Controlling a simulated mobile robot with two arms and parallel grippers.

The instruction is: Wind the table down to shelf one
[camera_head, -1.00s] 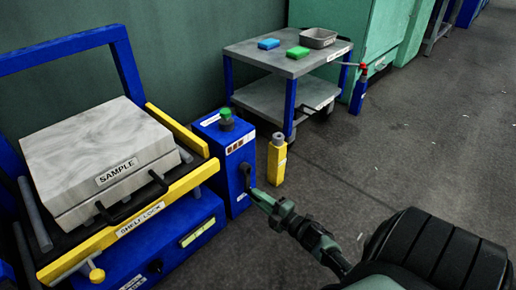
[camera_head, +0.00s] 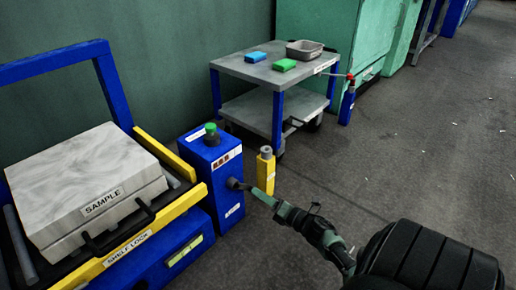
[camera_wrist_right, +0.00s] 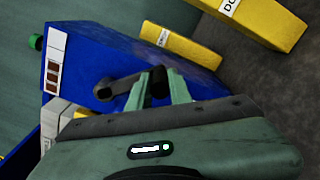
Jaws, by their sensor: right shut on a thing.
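The table (camera_head: 196,196) at the left has a yellow rim marked SHELF LOCK and carries a grey marbled block (camera_head: 85,180) labelled SAMPLE with a black handle. Beside it stands a blue box (camera_head: 208,158) with a green-topped knob (camera_head: 211,130). A dark crank (camera_head: 235,184) sticks out of the box's side; it also shows in the right wrist view (camera_wrist_right: 112,86). My right gripper (camera_head: 258,194) is shut on the crank's handle, which shows between its fingers in the right wrist view (camera_wrist_right: 159,84). My left gripper is not in view.
A yellow post (camera_head: 265,172) stands just behind the crank. A grey trolley (camera_head: 240,68) with blue legs holds a blue block, a green block and a grey tray. A blue post with a red top (camera_head: 348,100) is beside it. The floor at right is clear.

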